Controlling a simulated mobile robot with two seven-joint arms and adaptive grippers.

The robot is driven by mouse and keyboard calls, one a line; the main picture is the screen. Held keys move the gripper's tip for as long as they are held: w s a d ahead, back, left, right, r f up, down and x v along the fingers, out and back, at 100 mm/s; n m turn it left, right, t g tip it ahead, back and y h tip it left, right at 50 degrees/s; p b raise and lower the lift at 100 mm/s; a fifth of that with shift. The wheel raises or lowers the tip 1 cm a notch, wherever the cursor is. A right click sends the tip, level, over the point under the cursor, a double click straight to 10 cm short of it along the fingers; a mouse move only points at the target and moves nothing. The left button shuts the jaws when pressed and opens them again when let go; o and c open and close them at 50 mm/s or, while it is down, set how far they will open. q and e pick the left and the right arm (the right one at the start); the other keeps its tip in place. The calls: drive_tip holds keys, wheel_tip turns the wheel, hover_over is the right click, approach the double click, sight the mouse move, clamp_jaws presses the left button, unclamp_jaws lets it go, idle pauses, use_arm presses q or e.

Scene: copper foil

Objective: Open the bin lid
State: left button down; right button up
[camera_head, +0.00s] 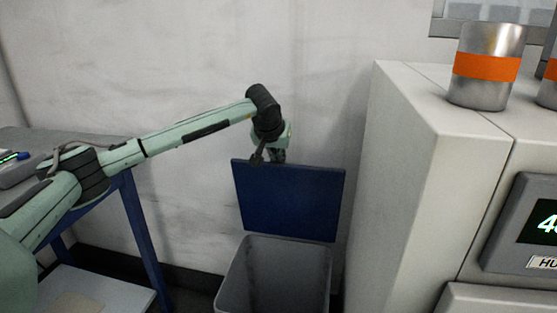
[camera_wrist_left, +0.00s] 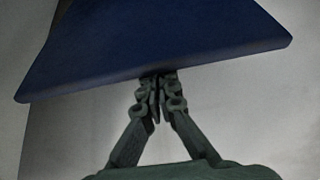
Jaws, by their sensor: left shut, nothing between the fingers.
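The bin (camera_head: 273,275) is a grey open-topped container on the floor between the bench and the white cabinet. Its blue lid (camera_head: 290,202) stands raised, nearly upright, at the back of the bin, and the bin's opening shows below it. My left gripper (camera_head: 277,156) is at the lid's top edge, partly hidden behind it. In the left wrist view the lid (camera_wrist_left: 160,40) fills the upper part, and my left gripper (camera_wrist_left: 157,80) is shut and empty with its fingertips at the lid's edge; I cannot tell whether they touch it. My right gripper is not in view.
A large white cabinet (camera_head: 405,160) with a display (camera_head: 535,225) stands close to the right of the bin. Metal cans with orange bands (camera_head: 485,66) stand on it. A bench with blue legs (camera_head: 140,230) is on the left. A pale wall (camera_head: 180,60) is behind.

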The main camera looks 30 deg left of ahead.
use_arm(q)
drive_tip(key=shift+s+r+b, duration=0.1)
drive_tip(key=shift+r+b, duration=0.2)
drive_tip(key=shift+b, duration=0.05)
drive_tip(key=s+d+r, duration=0.2)
drive_tip(key=s+r, duration=0.3)
drive_tip(key=s, duration=0.2)
drive_tip(key=shift+s+r+b, duration=0.2)
drive_tip(key=shift+s+b, duration=0.05)
drive_tip(key=shift+b, duration=0.15)
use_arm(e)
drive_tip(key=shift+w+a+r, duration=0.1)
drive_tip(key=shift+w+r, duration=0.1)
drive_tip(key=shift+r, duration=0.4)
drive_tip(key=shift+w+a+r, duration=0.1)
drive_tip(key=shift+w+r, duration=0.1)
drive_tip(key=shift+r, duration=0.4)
use_arm(q)
drive_tip(key=shift+s+d, duration=0.1)
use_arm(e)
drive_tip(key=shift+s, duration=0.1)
